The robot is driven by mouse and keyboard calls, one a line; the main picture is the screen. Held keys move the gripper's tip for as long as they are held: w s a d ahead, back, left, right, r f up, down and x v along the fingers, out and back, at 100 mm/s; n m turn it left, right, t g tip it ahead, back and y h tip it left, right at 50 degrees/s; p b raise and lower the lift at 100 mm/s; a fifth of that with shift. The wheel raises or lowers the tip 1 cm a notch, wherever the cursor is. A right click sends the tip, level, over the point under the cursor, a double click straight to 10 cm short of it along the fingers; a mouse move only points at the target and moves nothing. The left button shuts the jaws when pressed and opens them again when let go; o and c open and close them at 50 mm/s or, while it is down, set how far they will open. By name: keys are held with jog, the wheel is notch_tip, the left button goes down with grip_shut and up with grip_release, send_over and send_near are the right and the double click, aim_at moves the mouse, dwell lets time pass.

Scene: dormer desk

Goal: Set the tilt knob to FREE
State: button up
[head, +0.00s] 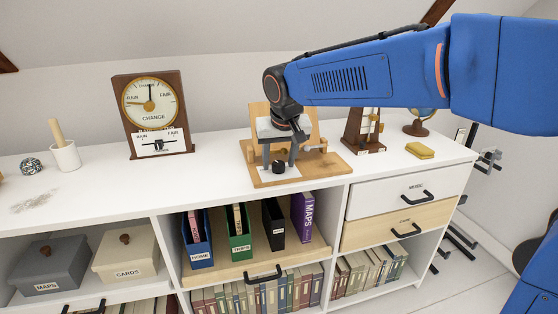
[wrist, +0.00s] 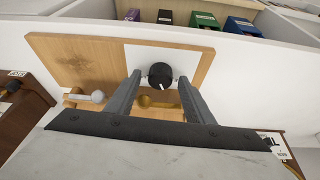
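The tilt knob (head: 278,167) is black and round and sits on a white plate (head: 294,173) at the front of a wooden stand (head: 259,182). In the wrist view the knob (wrist: 160,72) shows a short white pointer mark aimed toward the bottom of the picture. No FREE label is readable on the plate. My gripper (head: 279,161) points down over the stand. In the wrist view its fingers (wrist: 160,80) are apart, one on each side of the knob, with gaps visible. Whether the tips are level with the knob is unclear.
Wooden pegs (wrist: 160,102) and the stand's upright board (head: 259,110) are close behind the fingers. A barometer (head: 150,112) stands to the left. A metronome-like wooden piece (head: 362,135) and a yellow block (head: 420,151) are to the right. Open file bins (head: 240,235) are below in front.

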jog(key=shift+r, duration=0.1)
jog(key=v, duration=1.7)
jog(key=shift+s, duration=0.2)
